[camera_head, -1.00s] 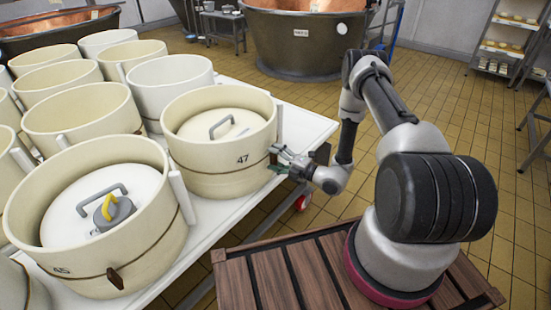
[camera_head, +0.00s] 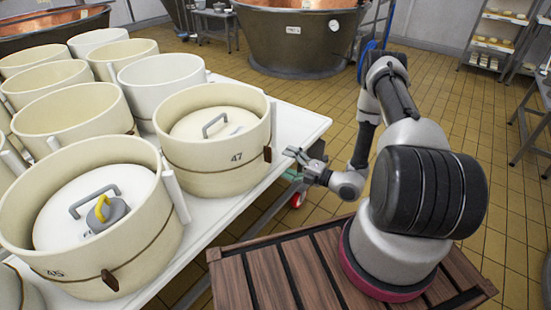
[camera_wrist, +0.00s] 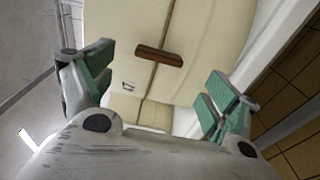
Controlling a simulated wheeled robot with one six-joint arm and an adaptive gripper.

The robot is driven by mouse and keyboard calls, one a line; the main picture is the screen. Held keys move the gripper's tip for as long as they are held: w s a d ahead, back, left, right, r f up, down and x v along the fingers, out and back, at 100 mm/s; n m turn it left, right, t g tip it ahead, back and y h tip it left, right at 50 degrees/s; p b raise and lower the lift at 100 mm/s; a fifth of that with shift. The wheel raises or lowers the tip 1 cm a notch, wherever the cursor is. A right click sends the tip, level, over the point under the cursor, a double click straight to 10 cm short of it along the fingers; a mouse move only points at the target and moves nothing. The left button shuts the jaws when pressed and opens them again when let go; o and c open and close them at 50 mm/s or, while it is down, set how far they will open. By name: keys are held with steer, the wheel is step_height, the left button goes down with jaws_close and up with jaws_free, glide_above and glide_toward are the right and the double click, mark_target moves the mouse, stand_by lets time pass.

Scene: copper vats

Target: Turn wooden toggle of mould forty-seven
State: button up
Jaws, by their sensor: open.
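Mould forty-seven (camera_head: 212,160) is a cream round tub with its number on the side, a cord around it and a handled lid (camera_head: 214,126) inside. Its wooden toggle (camera_head: 267,154) is a small brown bar on the cord at the right side, standing upright across the cord. The toggle (camera_wrist: 160,57) shows whole in the wrist view, crosswise to the cord. My gripper (camera_head: 298,163) is open and empty, just right of the mould and apart from the toggle. Its green-padded fingers (camera_wrist: 161,90) are spread wide in the wrist view, nearer the camera than the toggle.
Mould forty-five (camera_head: 150,235) stands in front on the same white table (camera_head: 300,122), with its own toggle (camera_head: 110,280) and a grey weight with a yellow handle (camera_head: 107,212). Several more moulds crowd behind. Floor (camera_head: 430,110) is free beyond my arm.

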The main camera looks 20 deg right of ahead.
steer(key=shift+v, duration=2)
